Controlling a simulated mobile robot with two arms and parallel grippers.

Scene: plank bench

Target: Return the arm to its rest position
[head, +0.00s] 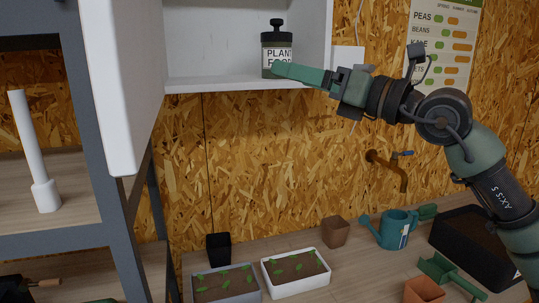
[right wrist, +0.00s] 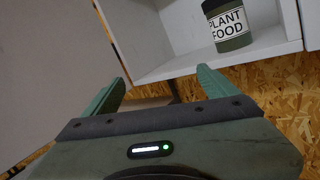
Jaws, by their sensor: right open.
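My right gripper (head: 290,70) is at the front of the white wall cabinet (head: 222,84), its arm coming in from the right. In the right wrist view its two green fingers (right wrist: 160,82) are spread with nothing between them. A dark green jar labelled "PLANT FOOD" (head: 277,52) stands upright on the cabinet floor. In the head view a finger overlaps the jar's lower part. In the right wrist view the jar (right wrist: 230,28) is beyond the fingertips and to the right, apart from them. My left gripper is not in view.
The white cabinet door (head: 122,80) hangs open at the left. A grey shelf rack (head: 92,130) stands beside it. Below, the bench holds seedling trays (head: 297,286), a teal watering can (head: 392,230), a brown pot (head: 335,232) and a green trowel (head: 440,268). A brass tap (head: 390,168) projects from the wall.

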